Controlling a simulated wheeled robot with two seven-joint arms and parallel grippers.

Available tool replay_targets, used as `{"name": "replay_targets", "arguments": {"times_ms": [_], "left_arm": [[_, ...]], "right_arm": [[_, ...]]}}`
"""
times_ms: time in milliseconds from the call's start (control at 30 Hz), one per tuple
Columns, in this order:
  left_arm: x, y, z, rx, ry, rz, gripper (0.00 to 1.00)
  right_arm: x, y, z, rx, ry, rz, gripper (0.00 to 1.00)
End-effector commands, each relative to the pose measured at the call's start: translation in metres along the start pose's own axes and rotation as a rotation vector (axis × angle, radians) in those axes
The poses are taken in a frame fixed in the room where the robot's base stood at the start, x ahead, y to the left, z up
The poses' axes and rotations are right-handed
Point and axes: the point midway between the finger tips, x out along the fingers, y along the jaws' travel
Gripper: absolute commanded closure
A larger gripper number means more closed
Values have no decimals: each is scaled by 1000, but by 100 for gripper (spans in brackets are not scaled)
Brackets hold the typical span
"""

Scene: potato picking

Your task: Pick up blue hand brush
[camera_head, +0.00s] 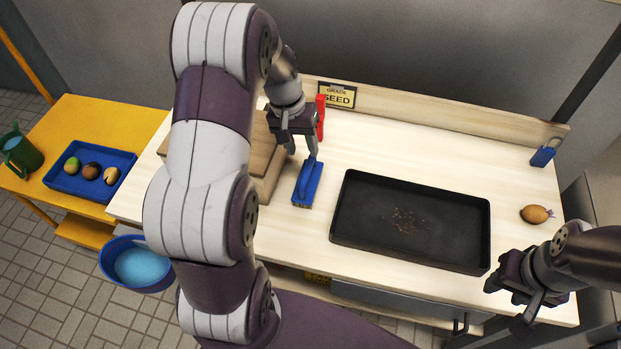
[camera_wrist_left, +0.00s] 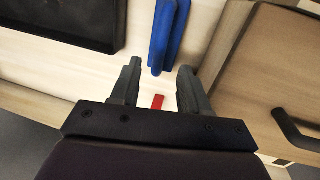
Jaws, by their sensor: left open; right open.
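The blue hand brush (camera_head: 307,184) lies on the pale worktop between the wooden box and the black tray. In the left wrist view the blue brush (camera_wrist_left: 168,35) shows ahead of the fingers, roughly in line with the gap between them. My left gripper (camera_head: 304,150) is open and points down at the far end of the brush; I cannot tell whether a finger touches it. In the left wrist view both fingers of the left gripper (camera_wrist_left: 158,85) are apart with nothing between them but a red thing beyond. My right gripper (camera_head: 516,302) is open and empty at the right front of the worktop.
A black tray (camera_head: 456,256) lies right of the brush. A wooden box (camera_head: 262,160) stands close on its left, partly behind my arm. A red object (camera_head: 320,116) stands behind the left gripper, near the SEED sign (camera_head: 337,95). A potato (camera_head: 536,214) lies at the right.

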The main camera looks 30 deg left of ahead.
Motion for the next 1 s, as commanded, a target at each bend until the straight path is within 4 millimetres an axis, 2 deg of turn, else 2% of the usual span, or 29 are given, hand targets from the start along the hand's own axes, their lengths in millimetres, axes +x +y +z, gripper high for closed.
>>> {"name": "replay_targets", "arguments": {"times_ms": [100,233,433,533,733,767,800,867,900,1000], "left_arm": [[22,0,1,0,-2,0,55],[36,1,0,1,0,-1,55],[73,2,1,1,0,-2,55],[82,2,1,1,2,-2,55],[83,2,1,1,4,-3,55],[83,2,1,1,4,-3,61],[83,2,1,1,4,-3,74],[83,2,1,1,4,-3,94],[83,2,1,1,4,-3,100],[83,2,0,1,4,-3,100]], "right_arm": [[-1,0,0,0,0,0,57],[-3,0,0,0,0,0,57],[-8,0,-1,0,0,0,57],[-8,0,-1,0,0,0,57],[-8,0,-1,0,0,0,57],[-8,0,-1,0,0,0,57],[-8,0,-1,0,0,0,57],[-8,0,-1,0,0,0,57],[-8,0,-1,0,0,0,57],[-8,0,-1,0,0,0,57]]}}
